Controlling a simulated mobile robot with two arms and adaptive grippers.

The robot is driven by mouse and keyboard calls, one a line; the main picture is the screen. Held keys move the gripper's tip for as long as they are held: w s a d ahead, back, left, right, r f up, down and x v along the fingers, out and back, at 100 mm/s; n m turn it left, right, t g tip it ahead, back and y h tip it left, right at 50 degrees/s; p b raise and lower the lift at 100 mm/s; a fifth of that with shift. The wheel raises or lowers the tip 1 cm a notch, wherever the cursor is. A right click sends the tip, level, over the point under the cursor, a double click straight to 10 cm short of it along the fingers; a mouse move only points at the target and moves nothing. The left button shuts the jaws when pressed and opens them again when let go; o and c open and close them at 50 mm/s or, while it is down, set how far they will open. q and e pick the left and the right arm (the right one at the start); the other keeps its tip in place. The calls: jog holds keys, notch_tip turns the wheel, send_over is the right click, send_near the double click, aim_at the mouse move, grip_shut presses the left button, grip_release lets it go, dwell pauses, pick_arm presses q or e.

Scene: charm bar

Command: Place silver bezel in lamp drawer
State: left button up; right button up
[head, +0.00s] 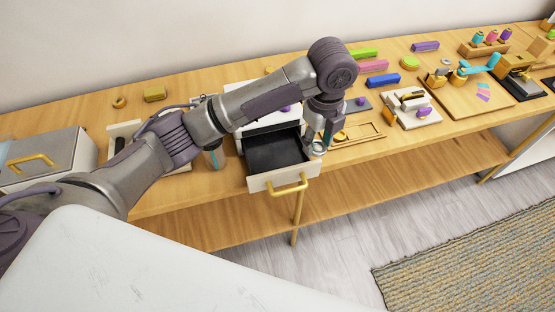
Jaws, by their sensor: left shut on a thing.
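My left gripper (319,140) points down at the front right corner of an open drawer. It is shut on a small silver ring-like piece, the silver bezel (317,148), which shows low between the fingers. The open drawer (268,180) has a pale front, a gold handle and a dark, empty-looking inside. It is pulled out of a white cabinet that my left arm partly covers. The bezel appears at or just above the drawer's right wall; I cannot tell whether it touches. My right gripper is not in view.
A wooden tray (371,132) lies just right of the drawer. Colored blocks, such as a blue one (383,80), and a white stand (410,122) are further right. A grey box with a gold handle (33,162) stands at the left.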

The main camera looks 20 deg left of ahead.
pick_arm(q)
jog(key=shift+w+d+f+m, duration=0.15)
jog(key=shift+w+d+m, duration=0.1)
jog(key=shift+d+m, duration=0.75)
jog(key=shift+a+f+m, duration=0.15)
jog(key=shift+a+m, duration=0.2)
jog(key=shift+m, duration=0.05)
jog(key=p, duration=0.4)
send_over(277, 162)
notch_tip(277, 162, down, 7)
jog(key=shift+d+r, duration=0.1)
jog(key=shift+r, duration=0.1)
notch_tip(277, 162, down, 3)
jog(key=shift+f+p, duration=0.1)
jog(key=shift+p, duration=0.4)
jog(key=shift+f, duration=0.5)
jog(key=o, duration=0.9)
jog(key=shift+f, duration=0.15)
